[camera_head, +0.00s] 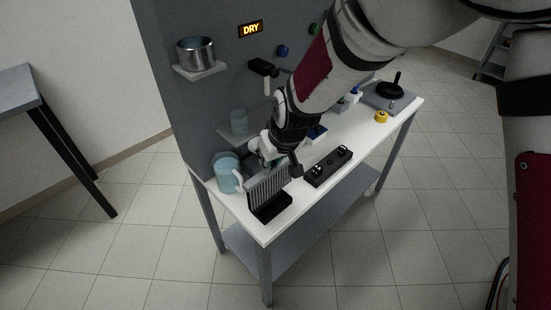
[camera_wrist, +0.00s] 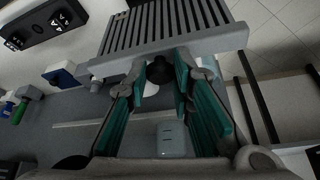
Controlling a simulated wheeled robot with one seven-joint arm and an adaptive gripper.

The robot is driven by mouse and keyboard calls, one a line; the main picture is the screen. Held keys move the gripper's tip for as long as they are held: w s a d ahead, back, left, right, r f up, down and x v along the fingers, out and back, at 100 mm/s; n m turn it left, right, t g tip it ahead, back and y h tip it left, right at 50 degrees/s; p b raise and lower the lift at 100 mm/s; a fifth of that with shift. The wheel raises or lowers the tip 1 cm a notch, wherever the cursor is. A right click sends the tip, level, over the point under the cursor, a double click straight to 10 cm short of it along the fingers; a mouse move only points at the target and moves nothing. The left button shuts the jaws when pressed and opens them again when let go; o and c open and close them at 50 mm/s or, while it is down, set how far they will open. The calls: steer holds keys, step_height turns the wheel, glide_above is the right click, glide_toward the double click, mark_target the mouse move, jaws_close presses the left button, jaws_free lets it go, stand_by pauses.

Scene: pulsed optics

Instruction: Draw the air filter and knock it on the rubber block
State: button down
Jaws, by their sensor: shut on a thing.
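The air filter (camera_head: 267,187) is a grey slatted panel standing upright near the front left corner of the white bench. In the wrist view the slats (camera_wrist: 165,22) and a pale frame bar (camera_wrist: 205,43) fill the top. My gripper (camera_head: 272,160) is above the filter, and in the wrist view its green-padded fingers (camera_wrist: 162,62) are shut on the filter by a dark knob (camera_wrist: 159,72) at the frame bar. A black block (camera_head: 272,208), seemingly the rubber block, lies at the filter's foot. I cannot tell whether the filter touches it.
A light blue jug (camera_head: 226,174) stands close left of the filter. A black control box (camera_head: 328,167) lies to the right. A wall panel (camera_head: 222,85) with shelves, a metal pot (camera_head: 196,54) and a lit "DRY" sign (camera_head: 251,29) rises behind. Bench edges are near.

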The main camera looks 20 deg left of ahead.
mark_target(274, 172)
steer(key=shift+f, duration=0.1)
step_height(274, 172, down, 4)
steer(key=shift+w+f+b, duration=0.1)
steer(key=shift+f+b, duration=0.15)
steer(key=shift+b, duration=0.85)
step_height(274, 172, up, 5)
steer(key=p, duration=0.2)
steer(key=shift+p, duration=0.4)
steer(key=shift+f, duration=0.2)
steer(key=shift+f, duration=0.15)
steer(key=shift+b, duration=0.35)
